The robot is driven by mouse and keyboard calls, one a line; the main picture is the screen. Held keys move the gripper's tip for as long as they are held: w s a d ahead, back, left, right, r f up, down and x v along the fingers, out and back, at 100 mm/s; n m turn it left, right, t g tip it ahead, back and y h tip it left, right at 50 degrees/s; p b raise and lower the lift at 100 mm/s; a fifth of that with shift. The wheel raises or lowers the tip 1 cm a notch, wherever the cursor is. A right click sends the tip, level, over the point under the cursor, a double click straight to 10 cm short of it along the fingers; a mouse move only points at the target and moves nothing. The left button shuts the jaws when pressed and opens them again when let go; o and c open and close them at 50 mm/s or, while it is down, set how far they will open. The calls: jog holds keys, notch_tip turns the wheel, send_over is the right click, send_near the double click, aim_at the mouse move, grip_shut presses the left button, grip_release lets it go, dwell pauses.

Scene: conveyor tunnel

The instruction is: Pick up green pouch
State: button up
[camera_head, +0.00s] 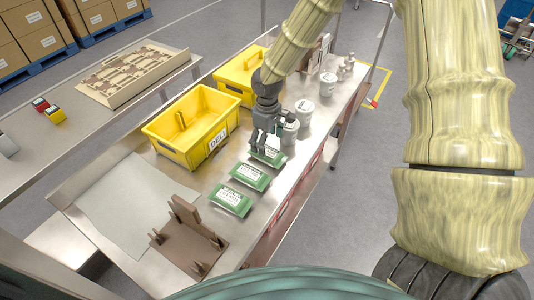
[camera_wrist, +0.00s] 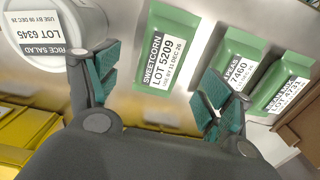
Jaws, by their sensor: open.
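Several green pouches with white labels lie in a row on the steel table. The pouch labelled SWEETCORN, LOT 5209 (camera_wrist: 168,62) is the one nearest my gripper; it also shows partly hidden in the head view (camera_head: 269,157). A PEAS pouch (camera_wrist: 236,62) lies beside it, also in the head view (camera_head: 250,177). A third green pouch (camera_wrist: 284,80) is at the row's end, also in the head view (camera_head: 230,199). My gripper (camera_head: 264,146) is open and empty, above the sweetcorn pouch. In the wrist view the pouch shows between the fingers (camera_wrist: 160,78).
A yellow bin marked DELI (camera_head: 187,145) stands left of the pouches, with another yellow bin (camera_head: 236,80) behind it. White tubs (camera_head: 304,111) stand close behind my gripper. A brown rack (camera_head: 187,242) and a pale sheet (camera_head: 122,195) lie at the front.

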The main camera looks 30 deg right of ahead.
aim_at(267, 151)
jog(key=shift+s+f+p, duration=0.15)
jog(key=shift+f+p, duration=1.1)
jog(key=shift+f, duration=1.65)
jog(key=c, duration=1.2)
